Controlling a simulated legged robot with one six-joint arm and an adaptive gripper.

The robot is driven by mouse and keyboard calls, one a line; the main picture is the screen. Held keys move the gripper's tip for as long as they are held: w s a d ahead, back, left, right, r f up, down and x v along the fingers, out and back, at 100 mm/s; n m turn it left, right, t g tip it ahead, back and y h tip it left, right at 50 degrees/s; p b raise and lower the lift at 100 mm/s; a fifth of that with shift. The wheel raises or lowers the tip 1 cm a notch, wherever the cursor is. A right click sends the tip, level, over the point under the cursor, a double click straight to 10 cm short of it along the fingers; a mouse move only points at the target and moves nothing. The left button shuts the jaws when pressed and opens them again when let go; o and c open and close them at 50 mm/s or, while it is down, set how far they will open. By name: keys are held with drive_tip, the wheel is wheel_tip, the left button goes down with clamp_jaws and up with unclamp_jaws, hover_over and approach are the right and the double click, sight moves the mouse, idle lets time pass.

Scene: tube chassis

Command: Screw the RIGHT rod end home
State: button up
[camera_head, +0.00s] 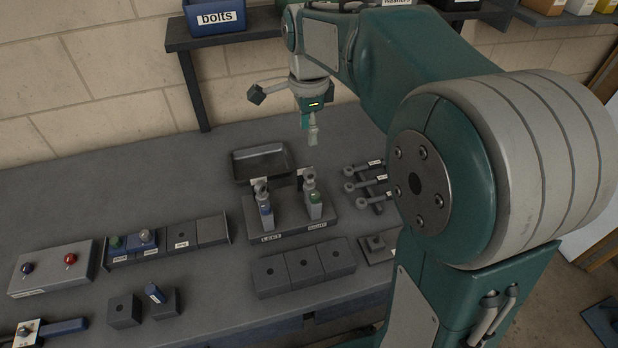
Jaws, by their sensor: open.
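The right rod end (309,179) stands upright on the station above the "RIGHT" label, over a post with a green mark (314,207). Whether its thread is fully seated is too small to tell. The left rod end (261,190) stands beside it over a post with a blue mark (265,210). Both are on one dark base (292,234). My gripper (313,137) points down, open and empty, above and behind the right rod end, clear of it. Its fingertips are small and seen from the side.
Several spare rod ends (362,203) lie on a rack to the right, close to my arm. An empty dark tray (263,165) is behind the base. Dark blocks with holes (304,266) are in front. A shelf with a "bolts" bin (216,18) is above at the back.

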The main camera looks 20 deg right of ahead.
sight(310, 169)
wheel_tip(310, 169, down, 12)
drive_tip(key=shift+r, duration=0.1)
drive_tip(key=shift+c, duration=0.2)
drive_tip(key=n, duration=0.4)
drive_tip(key=shift+n, duration=0.3)
drive_tip(key=n, duration=1.3)
drive_tip(key=shift+d, duration=0.1)
drive_tip(key=shift+c, duration=0.3)
